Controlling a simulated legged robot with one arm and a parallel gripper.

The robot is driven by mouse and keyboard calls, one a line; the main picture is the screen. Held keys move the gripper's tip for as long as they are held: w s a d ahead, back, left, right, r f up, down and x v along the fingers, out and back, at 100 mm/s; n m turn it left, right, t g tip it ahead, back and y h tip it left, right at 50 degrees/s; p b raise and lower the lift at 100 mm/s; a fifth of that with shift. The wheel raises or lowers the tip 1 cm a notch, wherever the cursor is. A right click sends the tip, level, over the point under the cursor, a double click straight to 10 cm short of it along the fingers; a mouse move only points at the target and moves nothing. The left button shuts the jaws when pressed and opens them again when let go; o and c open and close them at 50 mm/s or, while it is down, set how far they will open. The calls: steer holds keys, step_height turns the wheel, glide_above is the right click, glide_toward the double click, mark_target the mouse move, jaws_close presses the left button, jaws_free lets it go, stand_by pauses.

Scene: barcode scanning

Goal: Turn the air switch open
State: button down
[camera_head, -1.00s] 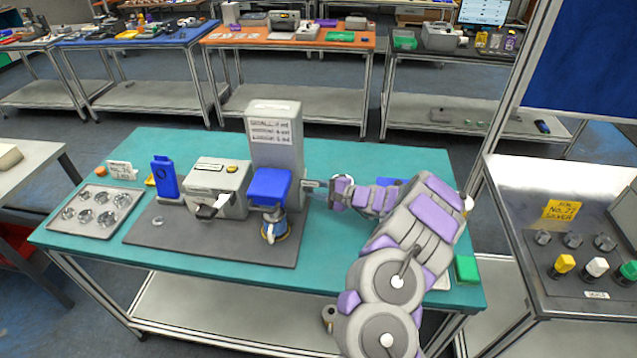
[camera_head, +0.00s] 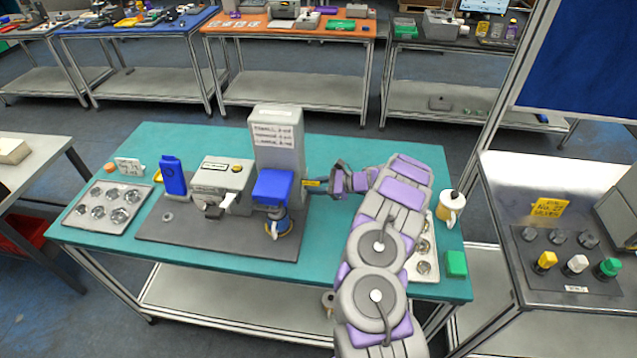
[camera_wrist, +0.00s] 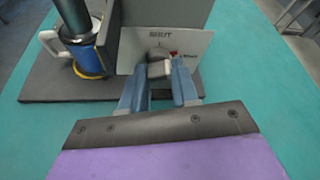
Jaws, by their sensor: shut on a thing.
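The air switch shows in the wrist view as a dark grey knob (camera_wrist: 158,68) on a pale plate (camera_wrist: 193,45). The plate reads "SHUT" and has a small red mark. My gripper (camera_wrist: 158,88) has its two blue fingers on either side of the knob and is shut on it. In the head view my gripper (camera_head: 322,187) is at the right side of the tall grey box (camera_head: 277,138), beside a small yellow patch (camera_head: 312,183). The knob itself is too small to make out there.
A blue-topped device (camera_head: 272,187) and a grey machine (camera_head: 222,180) stand on the dark mat (camera_head: 180,235), left of my gripper. A beige mug (camera_head: 451,207) and a green block (camera_head: 456,263) are at the right of the teal table (camera_head: 360,150). A silver tray (camera_head: 137,212) lies left.

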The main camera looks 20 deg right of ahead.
steer(key=shift+w+a+m+g+y+p, duration=0.15)
steer(key=shift+m+g+y+p, duration=0.15)
steer(key=shift+m+g+p, duration=0.25)
steer(key=shift+w+r+m, duration=0.1)
steer(key=shift+r+m, duration=0.15)
steer(key=shift+m, duration=0.2)
stand_by(0.8)
steer(key=c, duration=0.9)
jaws_free()
steer(key=shift+f, duration=0.15)
steer(key=shift+o, duration=0.2)
steer(key=shift+d, duration=0.2)
steer(key=v, duration=1.7)
steer(key=shift+d, duration=0.25)
